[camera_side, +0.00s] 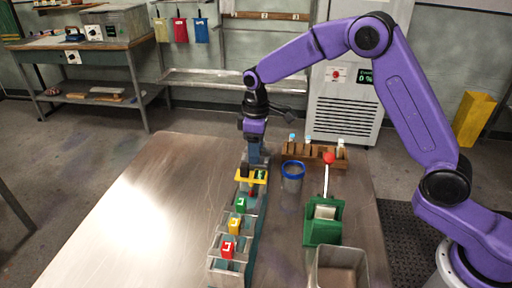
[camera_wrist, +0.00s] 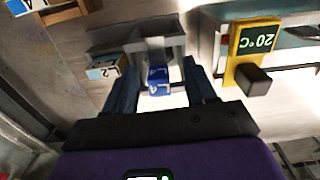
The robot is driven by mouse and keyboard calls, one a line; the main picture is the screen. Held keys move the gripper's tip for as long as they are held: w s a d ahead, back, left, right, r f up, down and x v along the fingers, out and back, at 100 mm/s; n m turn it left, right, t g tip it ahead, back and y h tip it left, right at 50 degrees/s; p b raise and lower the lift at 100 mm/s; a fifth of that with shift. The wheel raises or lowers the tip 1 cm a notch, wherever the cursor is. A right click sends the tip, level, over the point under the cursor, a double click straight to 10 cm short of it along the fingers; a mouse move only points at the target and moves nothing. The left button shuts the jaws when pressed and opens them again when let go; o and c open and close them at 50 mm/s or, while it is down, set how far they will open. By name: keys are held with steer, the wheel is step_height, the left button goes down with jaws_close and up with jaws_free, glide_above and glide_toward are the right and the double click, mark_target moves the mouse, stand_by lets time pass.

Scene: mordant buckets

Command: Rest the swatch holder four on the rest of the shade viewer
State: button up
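My gripper (camera_side: 256,158) points down over the far end of a metal rack (camera_side: 222,265). In the wrist view its two fingers (camera_wrist: 160,88) stand apart, with a blue numbered tag (camera_wrist: 158,75) between them and gaps on both sides. Red (camera_side: 228,249), yellow (camera_side: 235,226) and green (camera_side: 241,204) tags stand in a row along the rack. A yellow display reading 20 °C (camera_wrist: 249,42) is beside the fingers in the wrist view. I cannot tell which item is swatch holder four, nor identify the shade viewer or its rest for certain.
A metal bin (camera_side: 340,272) is at the front. A wooden block rack (camera_side: 300,153) is behind. The table's left side is clear.

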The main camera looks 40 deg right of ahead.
step_height(320, 180, up, 17)
steer(key=shift+r, duration=0.2)
stand_by(0.5)
stand_by(0.5)
